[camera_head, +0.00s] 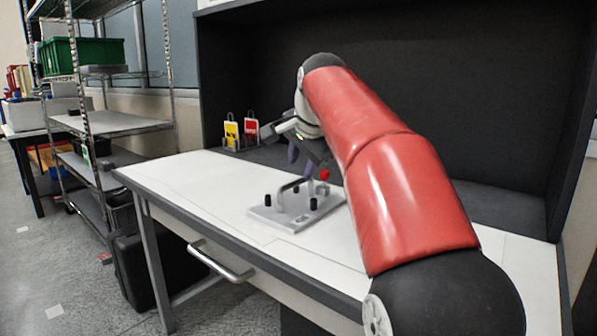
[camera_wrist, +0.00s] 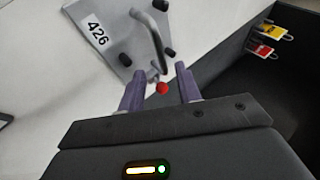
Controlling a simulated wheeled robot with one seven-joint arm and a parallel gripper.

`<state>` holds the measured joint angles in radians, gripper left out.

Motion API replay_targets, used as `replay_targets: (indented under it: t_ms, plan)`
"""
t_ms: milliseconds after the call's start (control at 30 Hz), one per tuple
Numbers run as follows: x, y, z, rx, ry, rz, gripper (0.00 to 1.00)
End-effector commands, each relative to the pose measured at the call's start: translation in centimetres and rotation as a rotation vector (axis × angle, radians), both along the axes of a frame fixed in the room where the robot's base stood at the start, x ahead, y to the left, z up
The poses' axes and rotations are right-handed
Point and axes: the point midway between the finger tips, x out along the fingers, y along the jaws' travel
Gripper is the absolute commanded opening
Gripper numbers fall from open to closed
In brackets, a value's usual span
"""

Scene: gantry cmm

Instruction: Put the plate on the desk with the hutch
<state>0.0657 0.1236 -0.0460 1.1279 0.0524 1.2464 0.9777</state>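The plate (camera_head: 272,213) is a grey slab with a raised bar handle, several black pegs and a red knob. It lies flat on the white top of the desk with the hutch (camera_head: 196,187). In the wrist view the plate (camera_wrist: 121,48) shows a label reading 426. My gripper (camera_head: 303,158) is above the plate's far side. In the wrist view its two purple fingers (camera_wrist: 159,80) are apart with nothing held between them. The red knob appears between the fingertips, and the handle lies beyond them. Part of the plate is outside the wrist view.
Yellow and red padlock-like tags (camera_head: 241,132) stand at the back left of the desk, also seen in the wrist view (camera_wrist: 268,38). The dark hutch wall (camera_head: 480,90) rises behind. A wire shelf (camera_head: 110,123) stands at left. The desk's left part is clear.

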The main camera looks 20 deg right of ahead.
Motion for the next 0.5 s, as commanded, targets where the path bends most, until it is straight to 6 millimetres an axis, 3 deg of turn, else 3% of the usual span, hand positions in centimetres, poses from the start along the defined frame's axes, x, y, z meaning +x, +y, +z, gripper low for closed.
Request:
replay_targets:
  t_ms: [33,200,500]
  plan:
    - [-0.6,0.0,1.2,0.0,-0.004,0.0,0.34]
    - [-2.4,0.1,3.4,0.0,-0.001,0.0,0.34]
    - [-3.4,0.1,4.5,0.0,0.0,0.0,0.34]
